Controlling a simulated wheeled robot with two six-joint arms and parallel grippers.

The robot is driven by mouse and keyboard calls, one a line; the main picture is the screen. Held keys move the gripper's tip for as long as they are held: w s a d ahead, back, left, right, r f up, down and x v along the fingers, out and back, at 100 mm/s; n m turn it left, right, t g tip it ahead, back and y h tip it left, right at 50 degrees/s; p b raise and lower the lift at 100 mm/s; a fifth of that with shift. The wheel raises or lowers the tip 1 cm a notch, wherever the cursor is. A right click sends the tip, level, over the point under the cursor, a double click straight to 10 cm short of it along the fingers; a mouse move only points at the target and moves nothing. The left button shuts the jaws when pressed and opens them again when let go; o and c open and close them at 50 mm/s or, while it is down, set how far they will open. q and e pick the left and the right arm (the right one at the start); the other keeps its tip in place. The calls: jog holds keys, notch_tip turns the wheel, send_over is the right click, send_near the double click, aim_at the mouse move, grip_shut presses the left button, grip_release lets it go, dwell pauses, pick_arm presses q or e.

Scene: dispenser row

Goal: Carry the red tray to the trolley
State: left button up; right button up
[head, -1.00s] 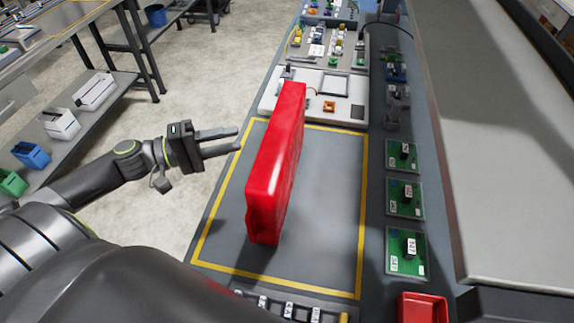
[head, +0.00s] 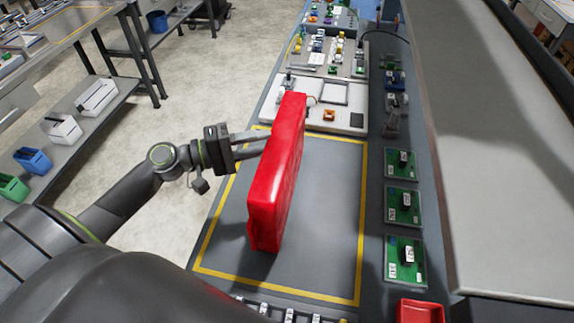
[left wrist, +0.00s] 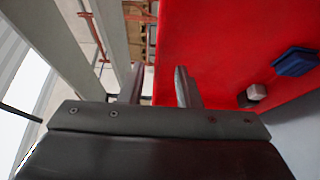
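The red tray (head: 277,180) stands upright on its narrow edge, inside the yellow-outlined area of the grey bench (head: 325,215). My left gripper (head: 264,144) comes in from the left, and its fingertips reach the tray's left side near the upper far part. In the left wrist view the fingers (left wrist: 158,86) are apart, with the red tray surface (left wrist: 220,40) filling the right side beyond them. I cannot tell whether they touch it. A blue piece (left wrist: 295,61) and a small white and black block show against the red. My right gripper is out of view. I cannot identify a trolley.
Green circuit boards (head: 404,205) line the bench's right side. A small red bin (head: 420,311) sits at the bottom right. A white fixture panel (head: 345,117) lies behind the tray. A rack with bins (head: 62,128) stands at left, across open floor (head: 185,110).

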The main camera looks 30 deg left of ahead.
aim_at(274, 138)
pick_arm(q)
jog(key=shift+w+d+r+p, duration=0.2)
jog(key=shift+w+d+p, duration=0.25)
jog(key=shift+w+d, duration=0.1)
jog(key=shift+w+d+r+p, duration=0.2)
jog(key=shift+w+d+p, duration=0.25)
jog(key=shift+d, duration=0.05)
jog(key=shift+w+d+f, duration=0.2)
jog(key=shift+w+d, duration=0.05)
jog(key=shift+d, duration=0.1)
grip_shut()
dwell(0.5)
